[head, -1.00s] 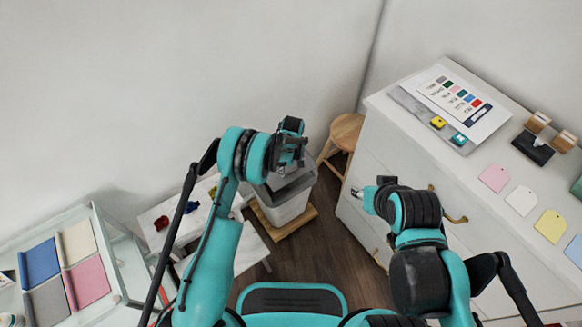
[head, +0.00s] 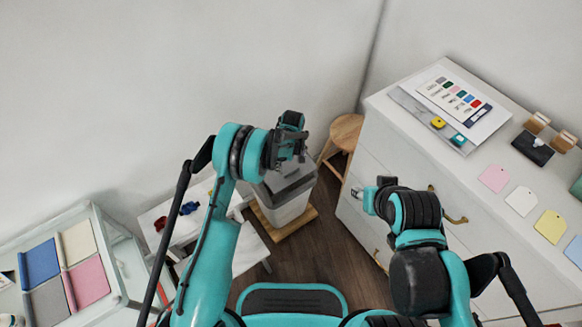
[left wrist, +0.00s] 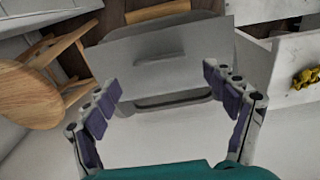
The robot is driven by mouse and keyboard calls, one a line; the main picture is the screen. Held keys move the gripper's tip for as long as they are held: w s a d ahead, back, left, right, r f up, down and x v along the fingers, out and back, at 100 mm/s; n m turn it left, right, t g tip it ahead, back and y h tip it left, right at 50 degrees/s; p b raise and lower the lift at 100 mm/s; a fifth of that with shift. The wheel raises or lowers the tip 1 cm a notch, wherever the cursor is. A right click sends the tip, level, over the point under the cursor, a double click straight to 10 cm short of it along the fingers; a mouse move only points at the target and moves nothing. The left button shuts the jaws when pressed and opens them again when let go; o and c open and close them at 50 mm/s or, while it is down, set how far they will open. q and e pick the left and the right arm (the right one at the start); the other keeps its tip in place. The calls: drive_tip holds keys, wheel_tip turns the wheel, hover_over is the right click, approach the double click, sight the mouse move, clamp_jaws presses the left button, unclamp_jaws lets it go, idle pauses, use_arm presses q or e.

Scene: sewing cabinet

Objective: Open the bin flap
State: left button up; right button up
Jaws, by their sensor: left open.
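The bin stands on a wooden base (head: 306,216). A wooden stool (head: 347,130) is behind it to the right. A white drawer cabinet (head: 358,172) stands at right. A low white table (head: 157,214) with small coloured items is left of the bin.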

use_arm(q)
wheel_tip(320, 180, up, 9)
drive_tip(key=shift+s, duration=0.15)
drive_tip(key=shift+d, duration=0.1)
